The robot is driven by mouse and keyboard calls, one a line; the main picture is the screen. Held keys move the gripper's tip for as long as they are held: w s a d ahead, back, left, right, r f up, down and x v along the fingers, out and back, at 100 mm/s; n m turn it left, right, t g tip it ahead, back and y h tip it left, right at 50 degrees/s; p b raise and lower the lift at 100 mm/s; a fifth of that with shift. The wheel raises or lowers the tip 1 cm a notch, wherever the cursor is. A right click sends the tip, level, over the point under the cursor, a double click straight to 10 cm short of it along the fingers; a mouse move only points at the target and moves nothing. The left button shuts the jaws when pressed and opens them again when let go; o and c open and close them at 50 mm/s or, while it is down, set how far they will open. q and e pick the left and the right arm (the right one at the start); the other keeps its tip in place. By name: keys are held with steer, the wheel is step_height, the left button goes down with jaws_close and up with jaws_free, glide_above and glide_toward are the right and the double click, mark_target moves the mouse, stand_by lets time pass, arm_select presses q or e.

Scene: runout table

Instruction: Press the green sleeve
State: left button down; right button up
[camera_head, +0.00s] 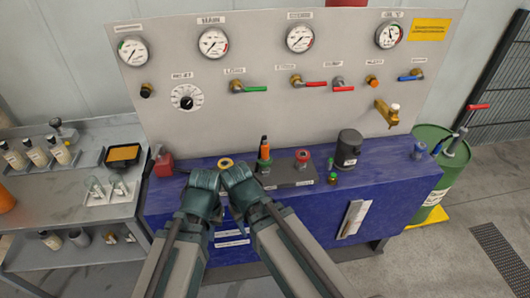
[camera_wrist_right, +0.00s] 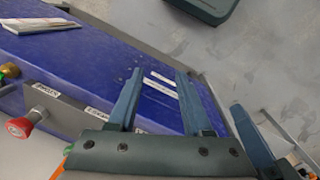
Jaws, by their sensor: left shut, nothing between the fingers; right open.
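A green sleeve (camera_head: 264,163) sits around the base of an upright orange-topped post (camera_head: 264,146) on a grey plate on the blue bench. Bits of green and orange at the lower left edge of the right wrist view may be the same post. My left gripper (camera_head: 203,181) is shut and empty, left of the sleeve and apart from it. My right gripper (camera_head: 238,177) is just left of and in front of the sleeve. Its two fingers (camera_wrist_right: 158,90) are spread with nothing between them in the right wrist view. Its fingertips are hidden in the head view.
A red-topped knob (camera_head: 302,158) stands right of the post and also shows in the right wrist view (camera_wrist_right: 18,128). A dark cylinder (camera_head: 348,149) and a small green-and-brass fitting (camera_head: 332,178) are farther right. A yellow ring (camera_head: 225,162) lies behind the grippers. The gauge panel (camera_head: 250,110) rises behind.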

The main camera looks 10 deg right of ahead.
steer(key=shift+w+r, duration=0.25)
steer(key=shift+w, duration=0.05)
steer(key=c, duration=0.4)
steer(key=shift+m+t, duration=0.3)
steer(key=shift+m, duration=0.1)
steer(key=w+r+p, duration=0.2)
steer(key=w, duration=0.1)
steer(key=w+r+p, duration=0.1)
steer(key=shift+w+d+p, duration=0.2)
steer(key=shift+d+p, duration=0.1)
steer(key=shift+d, duration=0.1)
jaws_close()
steer(key=w+d+r+m+t+p, duration=0.1)
steer(key=w+d+r+p, duration=0.2)
steer(key=w, duration=0.3)
steer(key=w+d+r+m+t+p, duration=0.1)
steer(key=w+d+r+p, duration=0.2)
steer(key=w, duration=0.3)
steer(key=w+d+r+m+t+y+p, duration=0.1)
steer(key=w+d+r+p, duration=0.2)
steer(key=w, duration=0.3)
steer(key=shift+r+m+p, duration=0.3)
steer(key=shift+r+p, duration=0.15)
steer(key=shift+r, duration=0.45)
